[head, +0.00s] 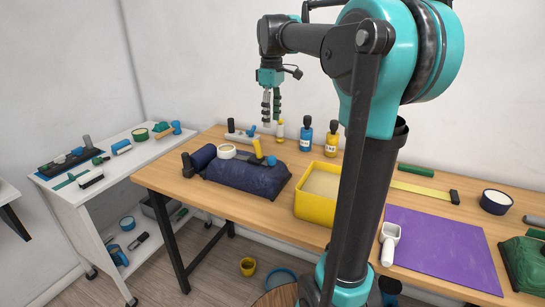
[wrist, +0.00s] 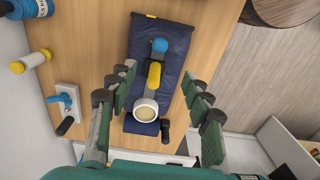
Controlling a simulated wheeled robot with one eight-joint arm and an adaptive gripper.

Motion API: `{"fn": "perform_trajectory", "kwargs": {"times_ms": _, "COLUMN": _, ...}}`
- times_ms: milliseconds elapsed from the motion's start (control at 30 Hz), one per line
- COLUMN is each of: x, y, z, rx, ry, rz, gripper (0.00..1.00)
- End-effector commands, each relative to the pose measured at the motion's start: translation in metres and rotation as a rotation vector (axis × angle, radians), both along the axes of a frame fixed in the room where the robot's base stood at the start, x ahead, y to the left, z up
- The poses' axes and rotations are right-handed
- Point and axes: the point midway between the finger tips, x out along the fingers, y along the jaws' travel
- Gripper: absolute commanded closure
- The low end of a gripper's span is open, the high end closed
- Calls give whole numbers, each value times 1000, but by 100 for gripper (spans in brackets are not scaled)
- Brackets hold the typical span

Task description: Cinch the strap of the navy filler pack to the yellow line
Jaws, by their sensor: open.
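The navy filler pack (head: 247,178) lies on the wooden table, left of the yellow bin. In the wrist view the pack (wrist: 147,38) lies below and between my fingers. On or beside it are a yellow cylinder (wrist: 154,75), a blue knob (wrist: 159,45), a pale-topped round piece (wrist: 146,110) and a navy roll (wrist: 140,127).
A yellow bin (head: 312,207) stands right of the pack. A blue bottle (head: 305,136) and a yellow bottle (head: 331,140) stand behind. A white block with a blue knob (wrist: 66,98) lies beside the pack. A purple mat (head: 440,247) lies right, a white cart (head: 75,207) left.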

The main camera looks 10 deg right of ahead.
Motion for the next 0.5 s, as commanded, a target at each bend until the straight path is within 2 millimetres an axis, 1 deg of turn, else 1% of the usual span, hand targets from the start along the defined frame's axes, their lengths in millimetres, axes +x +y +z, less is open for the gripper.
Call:
{"fn": "perform_trajectory", "kwargs": {"times_ms": 100, "x": 0, "y": 0, "z": -24, "rx": 0, "ry": 0, "rz": -1, "gripper": 50}}
{"fn": "perform_trajectory", "kwargs": {"times_ms": 500, "x": 0, "y": 0, "z": -103, "rx": 0, "ry": -1, "rz": -2, "gripper": 50}}
